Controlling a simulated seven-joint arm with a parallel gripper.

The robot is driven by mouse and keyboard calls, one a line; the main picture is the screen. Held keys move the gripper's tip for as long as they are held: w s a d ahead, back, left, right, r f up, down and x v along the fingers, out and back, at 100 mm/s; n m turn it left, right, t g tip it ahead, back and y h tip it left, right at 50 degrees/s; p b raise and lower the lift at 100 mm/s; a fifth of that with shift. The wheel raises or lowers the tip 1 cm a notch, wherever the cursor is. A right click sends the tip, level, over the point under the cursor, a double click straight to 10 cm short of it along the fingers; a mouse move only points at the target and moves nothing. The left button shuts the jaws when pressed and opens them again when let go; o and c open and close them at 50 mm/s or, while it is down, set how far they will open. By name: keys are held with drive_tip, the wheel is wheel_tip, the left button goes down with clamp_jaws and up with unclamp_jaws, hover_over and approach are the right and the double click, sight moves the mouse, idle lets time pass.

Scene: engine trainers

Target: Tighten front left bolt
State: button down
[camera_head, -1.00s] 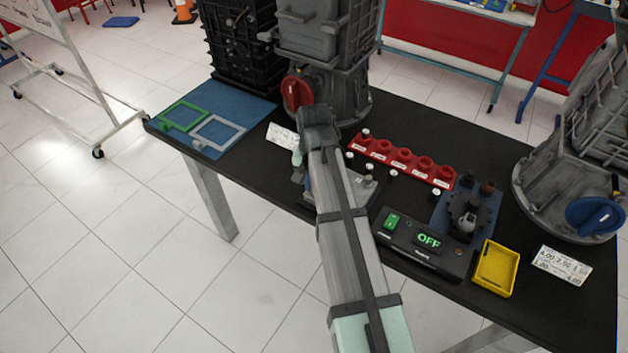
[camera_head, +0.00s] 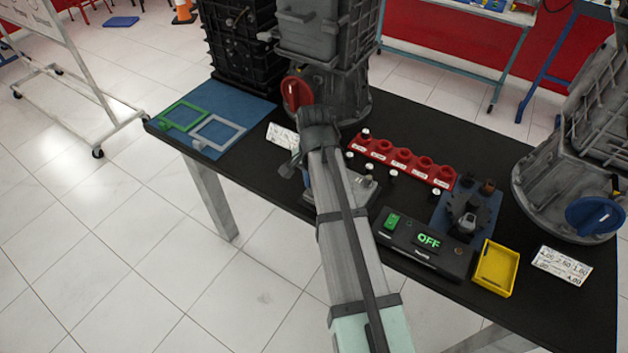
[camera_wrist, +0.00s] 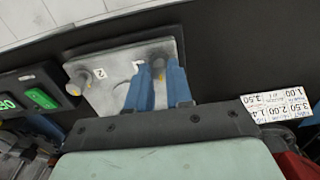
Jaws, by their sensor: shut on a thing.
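A grey metal plate (camera_wrist: 115,88) with bolts fills the upper left middle of the wrist view. One bolt (camera_wrist: 80,82) stands free beside the mark "2". A second bolt (camera_wrist: 158,60) is at the plate's right side, between the blue fingertips of my gripper (camera_wrist: 159,70). The fingers are shut on this bolt and partly hide it. In the head view, the plate (camera_head: 362,187) is mostly behind my arm, and the fingertips are hidden. Which corner the held bolt sits at cannot be told from the head view.
A red holder (camera_head: 402,160) with several sockets is behind the plate. A switch box (camera_head: 424,243) reading OFF and a yellow tray (camera_head: 495,268) are to the right. A grey engine housing with a red knob (camera_head: 297,92) stands close behind my wrist. Paper labels (camera_head: 282,137) lie nearby.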

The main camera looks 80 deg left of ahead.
drive_tip(key=c, duration=1)
unclamp_jaws()
drive_tip(key=shift+r, duration=0.1)
wheel_tip(320, 180, up, 14)
drive_tip(key=shift+f, duration=0.2)
